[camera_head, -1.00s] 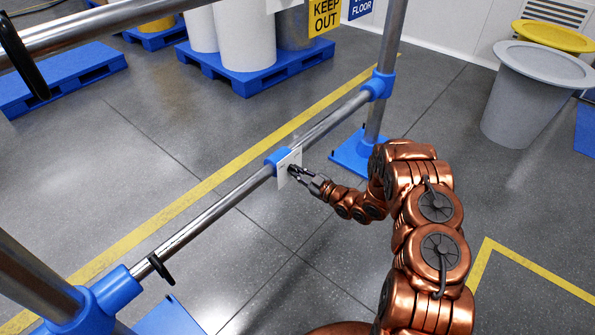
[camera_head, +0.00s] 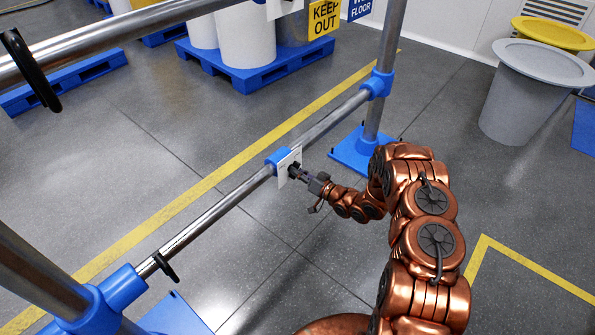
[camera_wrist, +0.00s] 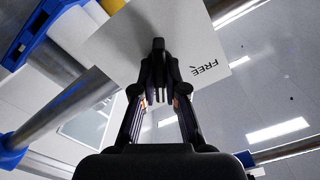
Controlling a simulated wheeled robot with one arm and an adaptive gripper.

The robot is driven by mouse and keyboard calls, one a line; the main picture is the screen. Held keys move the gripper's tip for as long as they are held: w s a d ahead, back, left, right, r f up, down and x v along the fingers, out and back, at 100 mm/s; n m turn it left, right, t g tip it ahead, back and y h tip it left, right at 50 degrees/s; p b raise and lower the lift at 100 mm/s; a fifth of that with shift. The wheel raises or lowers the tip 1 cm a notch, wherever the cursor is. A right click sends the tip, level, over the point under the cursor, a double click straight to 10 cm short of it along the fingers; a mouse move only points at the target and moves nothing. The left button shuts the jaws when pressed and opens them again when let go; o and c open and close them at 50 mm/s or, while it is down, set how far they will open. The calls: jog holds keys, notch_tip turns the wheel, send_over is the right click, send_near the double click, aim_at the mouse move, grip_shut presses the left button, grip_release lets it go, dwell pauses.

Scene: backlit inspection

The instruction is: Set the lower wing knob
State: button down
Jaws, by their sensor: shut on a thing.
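The lower white plate (camera_head: 283,175) hangs at a blue collar (camera_head: 275,159) on the lower metal rail. In the wrist view the plate (camera_wrist: 112,45) fills the upper middle, and the word FREE with a small tick mark shows on it right of the fingers. My gripper (camera_head: 296,171) is at the plate's face. In the wrist view my gripper (camera_wrist: 158,60) has its fingertips closed together on the dark lower wing knob (camera_wrist: 158,44) in front of the plate. The fingers hide most of the knob, so its exact angle is hard to tell.
The lower rail (camera_head: 215,212) runs diagonally between blue-jointed posts, with a black hook (camera_head: 163,267) on it. An upper rail (camera_head: 120,32) crosses the top left. A grey bin (camera_head: 530,95) stands at right.

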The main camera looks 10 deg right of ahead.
jog(key=shift+s+f+m, duration=0.1)
jog(key=shift+f+m, duration=0.05)
jog(key=shift+m, duration=1.05)
jog(key=c, duration=1.2)
grip_release()
jog(key=v, duration=1.2)
